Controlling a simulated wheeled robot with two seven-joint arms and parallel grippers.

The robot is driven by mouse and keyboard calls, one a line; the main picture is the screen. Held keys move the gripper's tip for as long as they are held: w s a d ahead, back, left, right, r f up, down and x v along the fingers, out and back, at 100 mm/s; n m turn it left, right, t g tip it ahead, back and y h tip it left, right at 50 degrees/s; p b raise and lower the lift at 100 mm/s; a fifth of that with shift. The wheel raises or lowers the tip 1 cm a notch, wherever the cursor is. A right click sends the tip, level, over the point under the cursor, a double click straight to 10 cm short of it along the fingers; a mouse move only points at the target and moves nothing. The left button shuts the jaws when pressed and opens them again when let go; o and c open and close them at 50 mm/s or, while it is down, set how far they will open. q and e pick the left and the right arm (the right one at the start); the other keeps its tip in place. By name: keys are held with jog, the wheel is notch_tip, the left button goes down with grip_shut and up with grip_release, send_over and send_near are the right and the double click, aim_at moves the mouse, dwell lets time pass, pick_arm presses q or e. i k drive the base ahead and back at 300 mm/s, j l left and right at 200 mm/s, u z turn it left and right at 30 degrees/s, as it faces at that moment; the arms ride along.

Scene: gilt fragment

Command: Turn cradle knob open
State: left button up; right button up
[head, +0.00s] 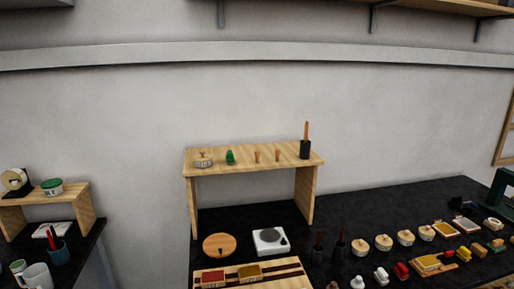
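No part clearly shows as the cradle knob; things are small at this distance. A wooden board with dark rails (232,282) lies at the bottom edge, cut off by the frame. It carries a red block (213,278) and a yellow-brown block (249,272). Behind it stand a round wooden disc (219,245) with a small dark mark and a white square device (270,241) with a grey round top and a small dark part at its right corner. Whether that part is a knob I cannot tell. Neither of my grippers is in view.
A wooden riser shelf (253,164) on the black table (350,211) carries a green item (230,157), small wooden pegs and a dark holder (305,149). Several lidded round pots (383,242), stamps and blocks crowd the right. A second table with mugs (39,276) stands left, across a gap.

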aim_at(448, 255)
jog(key=z, duration=1.3)
